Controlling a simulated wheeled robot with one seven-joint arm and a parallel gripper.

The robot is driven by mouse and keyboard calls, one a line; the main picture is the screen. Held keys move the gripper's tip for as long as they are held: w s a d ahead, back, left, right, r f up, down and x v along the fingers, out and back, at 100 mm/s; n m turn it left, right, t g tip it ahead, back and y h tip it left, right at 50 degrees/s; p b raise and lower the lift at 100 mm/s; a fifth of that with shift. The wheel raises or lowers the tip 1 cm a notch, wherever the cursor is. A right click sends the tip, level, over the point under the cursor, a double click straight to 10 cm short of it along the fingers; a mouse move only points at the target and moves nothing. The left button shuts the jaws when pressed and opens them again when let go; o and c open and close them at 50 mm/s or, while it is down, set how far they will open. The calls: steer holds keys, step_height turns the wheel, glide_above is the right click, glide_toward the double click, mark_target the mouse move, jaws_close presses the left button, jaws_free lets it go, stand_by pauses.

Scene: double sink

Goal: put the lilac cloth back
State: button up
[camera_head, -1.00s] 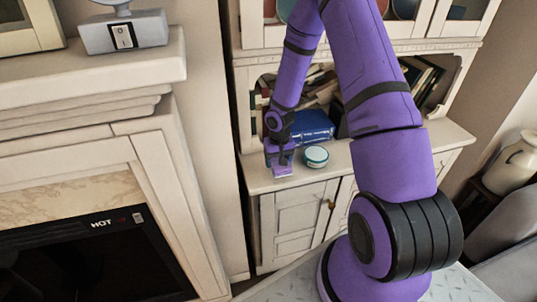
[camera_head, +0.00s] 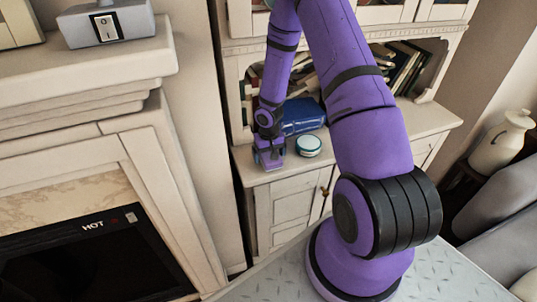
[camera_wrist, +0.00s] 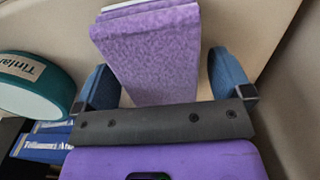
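The lilac cloth (camera_wrist: 150,50) looks like a thick folded pad in the wrist view. It lies on the pale cabinet top (camera_wrist: 245,20). My gripper (camera_wrist: 165,85) is over it with its two blue fingers spread, one on each side. Gaps show between the cloth and both fingers, so they do not grip it. The near end of the cloth is hidden behind my gripper's dark bar. In the head view my gripper (camera_head: 269,155) is low at the cabinet's front left corner, with a little of the cloth (camera_head: 270,165) showing there.
A round teal tub with a pale lid (camera_head: 308,145) stands close right of my gripper. A fireplace (camera_head: 150,170) stands at the left. The cabinet top right of the tub is partly hidden by my arm.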

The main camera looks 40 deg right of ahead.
step_height(320, 180, up, 12)
step_height(320, 180, up, 12)
steer(key=t+h, duration=0.1)
steer(key=h, duration=0.1)
glide_above(268, 157)
steer(key=s+a+r+n+t, duration=0.1)
steer(key=s+a+r, duration=0.15)
steer(key=r, duration=0.45)
steer(key=s+a+r, duration=0.2)
steer(key=s+r, duration=0.2)
steer(key=r, duration=0.2)
steer(key=s+a+r+n+t+y, duration=0.1)
steer(key=s+a+r, duration=0.2)
steer(key=s, duration=0.6)
steer(key=s+a+r+n+t+y, duration=0.1)
steer(key=s+a+r, duration=0.3)
steer(key=s+r, duration=0.4)
steer(key=shift+s+r+t, duration=0.2)
steer(key=shift+s+t, duration=0.4)
